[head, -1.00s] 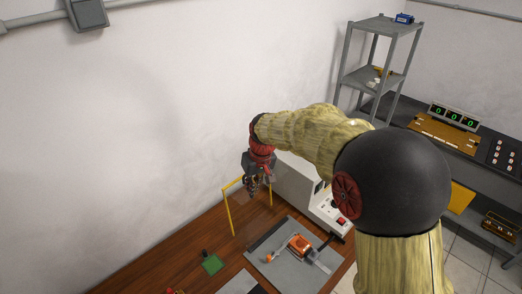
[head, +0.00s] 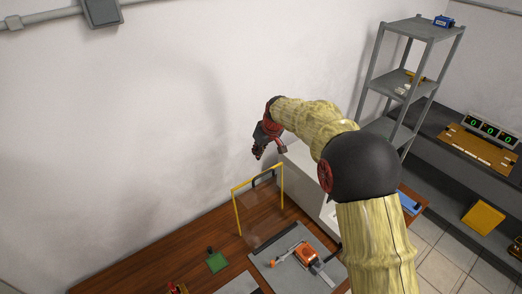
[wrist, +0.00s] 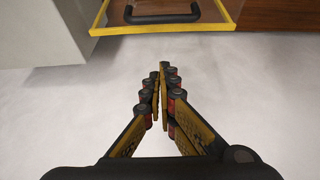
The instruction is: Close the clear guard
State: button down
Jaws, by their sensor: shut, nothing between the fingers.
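The clear guard (head: 237,212) is a see-through panel in a yellow frame, standing raised above the wooden bench. A black handle (head: 265,177) is on its top bar. In the wrist view, the guard's yellow edge (wrist: 165,30) and its black handle (wrist: 163,18) lie at the top, beyond my fingertips. My gripper (head: 257,154) is above the guard's top bar, near the wall, and apart from it. In the wrist view, my gripper (wrist: 160,70) is shut with nothing in it. The guard's lower hinge side cannot be made out.
A white machine housing (head: 300,170) stands right of the guard, partly behind my arm. A grey plate (head: 270,262) with an orange clamp (head: 308,254) lies in front. A green pad (head: 216,263) is at left. Wall (head: 120,140) is close behind my gripper.

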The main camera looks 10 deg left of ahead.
jog(key=f, duration=0.1)
jog(key=f+p, duration=0.1)
jog(key=f, duration=0.1)
jog(key=s+f, duration=0.1)
jog(key=f, duration=0.1)
jog(key=shift+d+f, duration=0.15)
jog(key=shift+d, duration=0.25)
jog(key=shift+d+f+p, duration=0.15)
jog(key=shift+f+p, duration=0.05)
jog(key=shift+p, duration=0.1)
jog(key=shift+s+d+b, duration=0.1)
jog(key=shift+s+b, duration=0.05)
jog(key=shift+b, duration=0.2)
